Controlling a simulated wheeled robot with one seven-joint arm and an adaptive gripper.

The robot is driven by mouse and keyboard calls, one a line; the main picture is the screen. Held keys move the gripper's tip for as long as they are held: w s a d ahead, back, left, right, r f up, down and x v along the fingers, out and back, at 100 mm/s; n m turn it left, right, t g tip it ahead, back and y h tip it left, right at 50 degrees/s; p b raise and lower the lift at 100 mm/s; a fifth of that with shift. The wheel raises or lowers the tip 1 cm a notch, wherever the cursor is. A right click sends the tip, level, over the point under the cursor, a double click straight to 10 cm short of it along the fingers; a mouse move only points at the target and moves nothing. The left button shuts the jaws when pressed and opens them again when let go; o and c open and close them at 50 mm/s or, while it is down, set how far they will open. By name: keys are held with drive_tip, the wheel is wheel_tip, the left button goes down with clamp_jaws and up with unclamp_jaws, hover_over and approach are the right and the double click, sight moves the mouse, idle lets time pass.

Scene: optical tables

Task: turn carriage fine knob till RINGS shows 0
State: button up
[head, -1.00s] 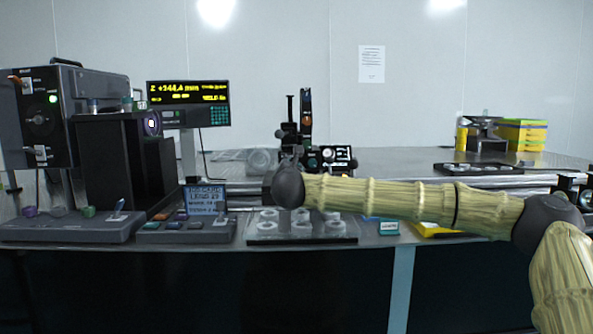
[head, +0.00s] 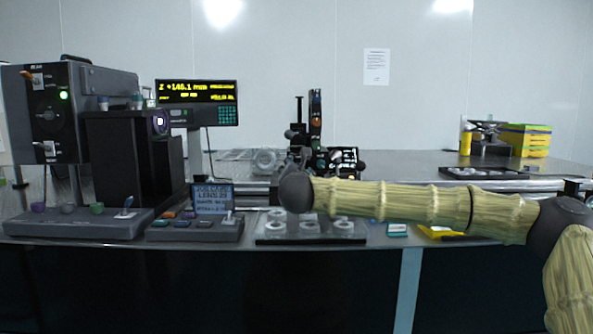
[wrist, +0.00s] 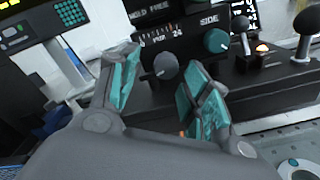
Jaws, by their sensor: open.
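In the wrist view my gripper (wrist: 158,74) is open, its teal-padded fingers apart. A grey round knob (wrist: 165,66) on a black panel shows between and just beyond the fingertips. I cannot tell whether a finger touches it. A teal knob (wrist: 215,40) sits to its right, under the label "SIDE". I cannot read which knob is the carriage fine knob. In the head view the black instrument (head: 343,158) is partly hidden behind my arm. The readout (head: 197,91) shows yellow digits, roughly Z +146.1 mm; I cannot make out a RINGS value.
In the head view a tray of white rings (head: 311,227) lies at the front edge. A small screen (head: 212,198) and a dark boxy apparatus (head: 135,160) are to the left.

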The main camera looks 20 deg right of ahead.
drive_tip(key=v, duration=0.9)
drive_tip(key=shift+s, duration=0.25)
drive_tip(key=shift+a+r, duration=0.1)
drive_tip(key=shift+r, duration=0.05)
